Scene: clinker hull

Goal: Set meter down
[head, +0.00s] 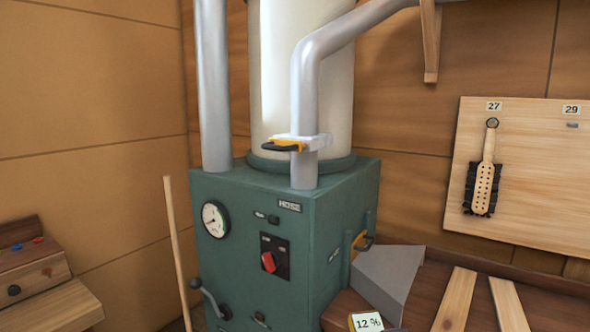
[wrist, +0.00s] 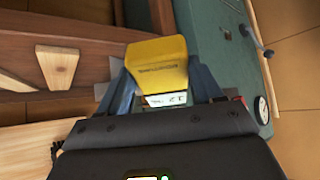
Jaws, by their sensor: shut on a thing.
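The meter is a yellow block with a small pale display, held in my gripper (wrist: 160,76) in the wrist view, where its yellow body (wrist: 158,62) sits between the two blue-grey fingers. The fingers are shut on its sides. In the head view only the meter's display end (head: 366,322) shows at the bottom edge, reading "12 %". My gripper cannot be made out in the head view. I cannot tell whether the meter touches a surface below it.
A green boiler cabinet (head: 260,235) with gauge, red knob and crank stands just left of the meter. A grey angled piece (head: 388,275) lies behind it. Pale planks (head: 456,300) lie to the right. A board (head: 545,170) with a hanging brush is on the wall.

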